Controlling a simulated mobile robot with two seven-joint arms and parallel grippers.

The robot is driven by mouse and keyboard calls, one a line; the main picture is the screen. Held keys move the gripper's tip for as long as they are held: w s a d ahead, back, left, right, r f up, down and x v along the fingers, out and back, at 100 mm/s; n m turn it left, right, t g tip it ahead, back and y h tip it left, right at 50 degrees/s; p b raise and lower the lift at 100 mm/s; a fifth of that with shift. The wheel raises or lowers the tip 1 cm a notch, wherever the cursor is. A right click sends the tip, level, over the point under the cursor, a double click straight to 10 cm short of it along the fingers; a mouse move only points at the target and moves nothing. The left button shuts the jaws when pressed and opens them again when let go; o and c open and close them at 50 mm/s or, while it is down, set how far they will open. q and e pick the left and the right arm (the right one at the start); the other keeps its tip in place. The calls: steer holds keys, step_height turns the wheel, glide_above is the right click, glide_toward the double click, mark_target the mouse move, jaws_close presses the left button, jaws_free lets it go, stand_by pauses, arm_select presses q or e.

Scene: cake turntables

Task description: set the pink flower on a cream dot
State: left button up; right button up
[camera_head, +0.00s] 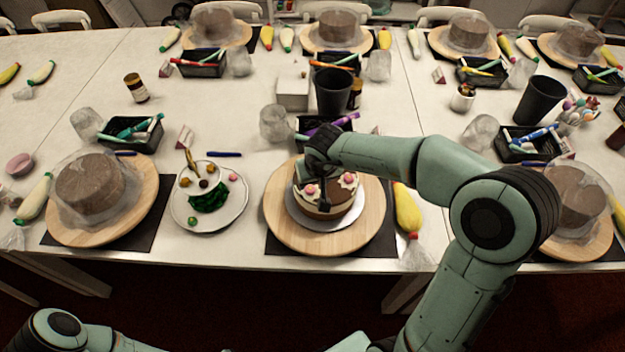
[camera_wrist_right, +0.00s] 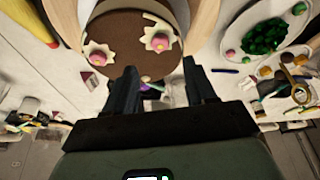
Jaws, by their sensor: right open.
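The brown cake (camera_head: 325,205) with cream dots stands on a board at the middle of the table. In the right wrist view the cake (camera_wrist_right: 125,28) shows one pink flower (camera_wrist_right: 100,53) and another pink flower (camera_wrist_right: 158,41), each seated on a cream dot. They also show in the head view, one at left (camera_head: 310,189) and one at right (camera_head: 348,178). My right gripper (camera_wrist_right: 162,88) is open above the cake. My left gripper is out of view.
A white plate (camera_head: 236,207) with green leaves and several coloured pieces, one pink (camera_head: 232,177), stands left of the cake. A yellow piping bag (camera_head: 406,208) lies to its right. A black pen tray (camera_head: 311,127) and a dark cup (camera_head: 333,92) stand behind.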

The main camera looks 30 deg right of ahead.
steer(key=v, duration=0.4)
steer(key=shift+s+r+p, duration=0.15)
steer(key=shift+p, duration=0.25)
steer(key=shift+a, duration=0.1)
